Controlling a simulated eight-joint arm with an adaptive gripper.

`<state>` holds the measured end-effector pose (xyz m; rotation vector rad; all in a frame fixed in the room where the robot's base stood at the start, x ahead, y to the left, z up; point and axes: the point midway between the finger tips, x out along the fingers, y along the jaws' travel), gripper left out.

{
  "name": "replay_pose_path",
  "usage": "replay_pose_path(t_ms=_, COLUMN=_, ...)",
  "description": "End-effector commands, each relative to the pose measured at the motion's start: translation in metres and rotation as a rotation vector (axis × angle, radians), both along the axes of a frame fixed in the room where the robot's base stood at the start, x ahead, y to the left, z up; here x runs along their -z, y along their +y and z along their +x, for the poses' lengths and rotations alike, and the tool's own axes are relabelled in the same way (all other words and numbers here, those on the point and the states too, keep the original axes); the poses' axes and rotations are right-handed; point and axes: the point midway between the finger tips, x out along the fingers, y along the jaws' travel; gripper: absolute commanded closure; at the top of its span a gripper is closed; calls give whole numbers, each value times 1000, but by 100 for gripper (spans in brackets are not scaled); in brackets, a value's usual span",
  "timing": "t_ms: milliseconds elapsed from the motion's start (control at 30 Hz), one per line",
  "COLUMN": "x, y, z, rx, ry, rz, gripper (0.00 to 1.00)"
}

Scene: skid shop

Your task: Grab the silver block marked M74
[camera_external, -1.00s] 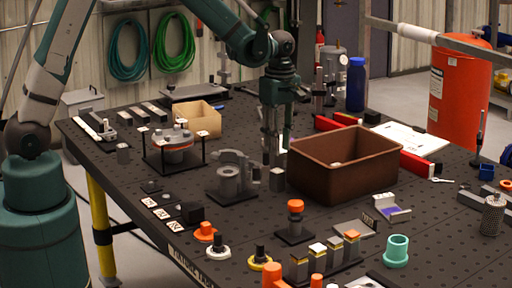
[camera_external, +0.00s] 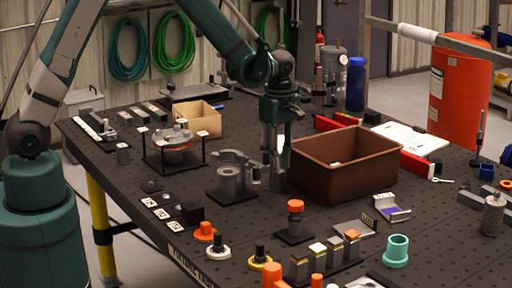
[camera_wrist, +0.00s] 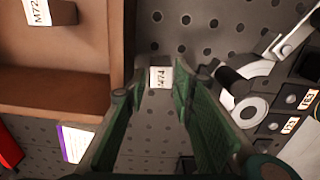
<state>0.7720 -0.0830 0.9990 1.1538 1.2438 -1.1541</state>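The silver block marked M74 (camera_wrist: 160,77) stands on the dark perforated table, its pale labelled top facing the wrist camera. In the wrist view it lies between the tips of my gripper (camera_wrist: 167,88), with a gap on each side. The green fingers are apart and hold nothing. In the external view my gripper (camera_external: 275,184) points straight down, low over the table, between the brown bin and a grey fixture. There the fingers mostly hide the block.
The brown bin (camera_external: 344,180) stands close on the right in the external view; it holds a block marked M72 (camera_wrist: 50,12). The grey fixture (camera_external: 228,182) is close on the left. An orange-topped part (camera_external: 295,220) stands nearer the camera. Small labelled pieces (camera_external: 163,213) lie front left.

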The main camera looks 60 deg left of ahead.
Motion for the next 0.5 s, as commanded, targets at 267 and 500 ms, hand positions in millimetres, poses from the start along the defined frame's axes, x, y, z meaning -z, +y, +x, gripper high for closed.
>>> replay_pose_path(t_ms=267, x=8, y=0, z=-1, rx=0, ry=0, rz=0, gripper=74)
replay_pose_path(t_ms=500, x=8, y=0, z=-1, rx=0, ry=0, rz=0, gripper=74)
